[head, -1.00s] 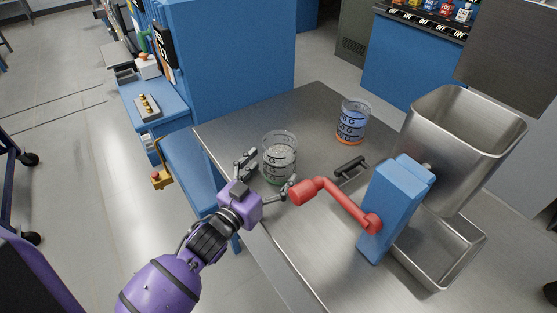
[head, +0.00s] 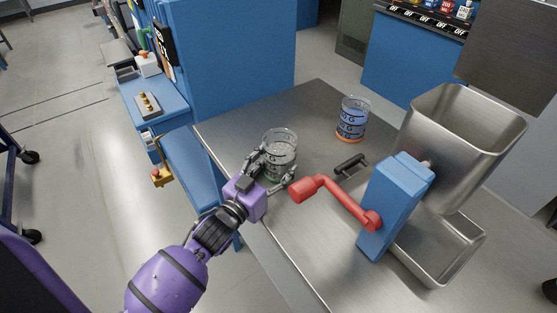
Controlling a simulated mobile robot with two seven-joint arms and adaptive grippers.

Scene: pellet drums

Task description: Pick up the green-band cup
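The green-band cup (head: 281,150) is a clear cup with dark markings and a green band near its base. It stands upright on the steel table, near the front left edge. My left gripper (head: 272,172) reaches it from the lower left, with one finger at the cup's left side and the other in front of its lower right. The fingers are around the lower part of the cup. Whether both press on the wall cannot be told. My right gripper is not in view.
A clear cup with an orange band (head: 352,120) stands further back. A blue dispenser (head: 393,205) with a red crank handle (head: 303,189) and steel hopper (head: 465,145) stands right of my gripper; the red grip is close. A steel tray (head: 460,255) sits under the hopper. The table's middle back is clear.

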